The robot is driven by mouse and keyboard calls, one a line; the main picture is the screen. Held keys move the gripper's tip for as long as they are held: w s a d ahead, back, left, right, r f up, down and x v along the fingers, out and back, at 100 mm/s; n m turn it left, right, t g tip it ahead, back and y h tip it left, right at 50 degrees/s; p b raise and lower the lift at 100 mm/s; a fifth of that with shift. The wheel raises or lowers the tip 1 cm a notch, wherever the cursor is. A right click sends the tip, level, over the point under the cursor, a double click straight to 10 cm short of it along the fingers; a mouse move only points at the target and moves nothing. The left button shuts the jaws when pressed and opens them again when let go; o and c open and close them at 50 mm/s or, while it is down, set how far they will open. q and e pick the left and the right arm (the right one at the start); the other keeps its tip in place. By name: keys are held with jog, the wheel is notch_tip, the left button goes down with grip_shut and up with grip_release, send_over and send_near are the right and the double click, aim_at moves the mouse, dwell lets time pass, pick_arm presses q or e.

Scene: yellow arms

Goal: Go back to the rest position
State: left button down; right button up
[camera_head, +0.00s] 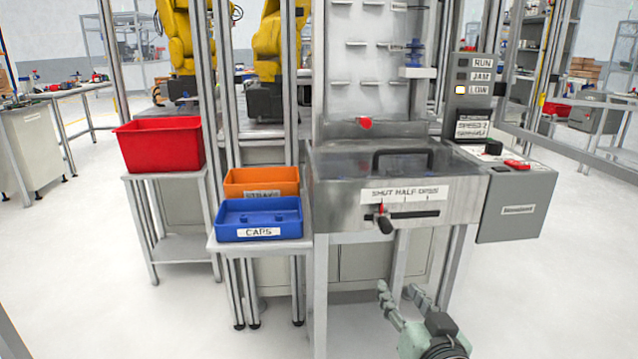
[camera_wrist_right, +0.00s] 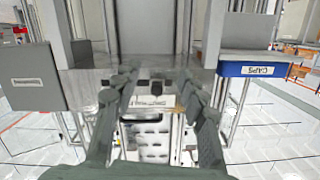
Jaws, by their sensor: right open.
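My right gripper (camera_head: 408,300) is low in the head view, in front of the machine and below its drawer-like front. Its two fingers are spread apart with nothing between them. In the right wrist view the open right gripper (camera_wrist_right: 160,105) shows both fingers, with the machine's grey front beyond them. My left gripper is not in the head view.
The machine (camera_head: 335,195) has a black handle, a slide lever (camera_head: 385,222) and a lit LOW lamp (camera_head: 461,90). Left of it are a blue CAPS bin (camera_head: 258,233), an orange bin (camera_head: 235,182) and a red bin (camera_head: 160,150). Open floor lies lower left and right.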

jog(key=s+d+f+n+g, duration=0.15)
jog(key=s+f+g, duration=0.3)
jog(key=f, duration=0.75)
jog(key=s+d+f+n+g, duration=0.1)
jog(key=s+d+f+g, duration=0.3)
jog(key=f, duration=0.8)
jog(key=s+d+f+g+h, duration=0.1)
jog(key=s+d+f+g, duration=0.1)
jog(key=s+f, duration=0.4)
jog(key=s+d+f+n+g+h, duration=0.1)
jog(key=s+d+f+g, duration=0.1)
jog(key=s+f, duration=0.5)
jog(key=shift+s+g, duration=0.35)
jog(key=shift+s, duration=0.55)
jog(key=shift+a+r, duration=0.1)
